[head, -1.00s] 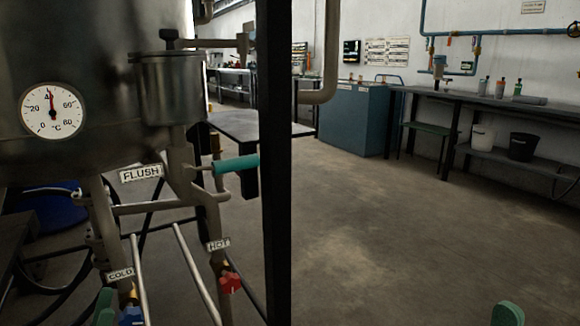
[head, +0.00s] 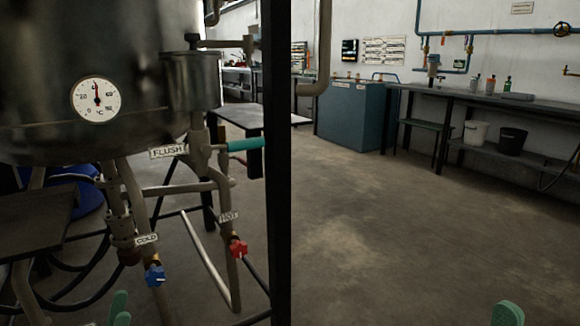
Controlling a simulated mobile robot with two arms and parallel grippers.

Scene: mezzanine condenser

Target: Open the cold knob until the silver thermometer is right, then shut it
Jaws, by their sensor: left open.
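The blue cold knob (head: 155,276) sits on a pipe under the COLD label (head: 147,239) at lower left. The thermometer (head: 96,99) is a round white dial on the silver tank (head: 60,40); its needle points almost straight up, near the 40 mark. My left gripper (head: 119,308) shows only as green fingertips at the bottom edge, below and left of the cold knob and apart from it; it is open. My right gripper (head: 508,314) shows only a green tip at lower right; its jaw state is hidden.
A red knob (head: 238,248) sits under the HOT label (head: 228,217). A teal-handled lever (head: 245,145) is beside the FLUSH label (head: 168,152). A black post (head: 277,180) stands right of the pipes. A dark bench (head: 35,222) is at left. Open floor (head: 400,240) lies right.

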